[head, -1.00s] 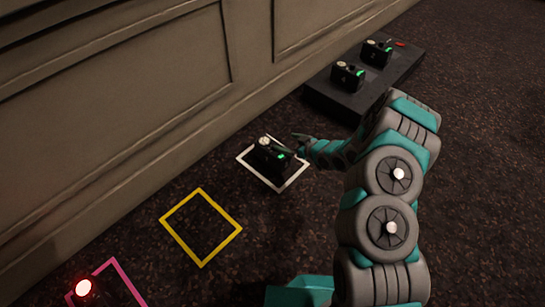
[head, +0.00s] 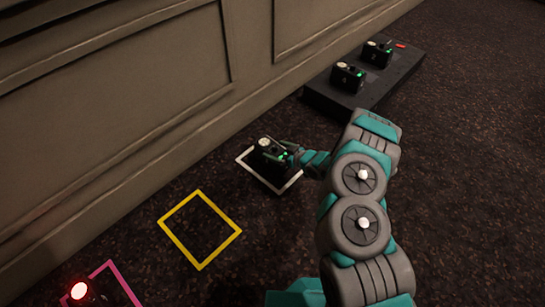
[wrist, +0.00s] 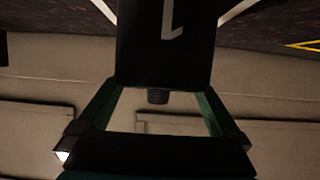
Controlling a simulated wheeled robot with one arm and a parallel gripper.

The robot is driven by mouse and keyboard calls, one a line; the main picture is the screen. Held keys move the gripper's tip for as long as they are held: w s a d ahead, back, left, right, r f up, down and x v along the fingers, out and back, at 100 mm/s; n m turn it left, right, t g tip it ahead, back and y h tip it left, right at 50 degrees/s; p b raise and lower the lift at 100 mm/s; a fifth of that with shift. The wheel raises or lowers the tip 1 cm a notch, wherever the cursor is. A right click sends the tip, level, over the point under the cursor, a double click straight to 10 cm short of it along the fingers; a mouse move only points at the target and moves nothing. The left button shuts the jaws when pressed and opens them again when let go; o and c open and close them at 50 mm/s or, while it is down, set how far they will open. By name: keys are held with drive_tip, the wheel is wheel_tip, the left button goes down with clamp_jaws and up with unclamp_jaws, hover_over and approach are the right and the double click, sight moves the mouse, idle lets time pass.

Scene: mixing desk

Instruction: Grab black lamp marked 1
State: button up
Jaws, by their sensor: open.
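The black lamp marked 1 (head: 267,157) stands on the floor inside the white square outline (head: 285,187). Its top is pale and small green lights show on it. In the wrist view the lamp (wrist: 165,45) fills the top middle, with a pale 1 appearing upside down. My gripper (head: 287,150) is at the lamp's right side in the head view. In the wrist view my gripper (wrist: 160,90) is open, with its green fingers to either side of the lamp's near end. Whether the fingers touch the lamp cannot be told.
A yellow outline (head: 163,225) on the floor is empty. Two similar black lamps (head: 347,77) (head: 377,53) stand on a dark platform (head: 325,100). A panelled wall (head: 110,110) runs behind.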

sight(264, 144)
drive_tip(key=shift+x, duration=1.2)
clamp_jaws()
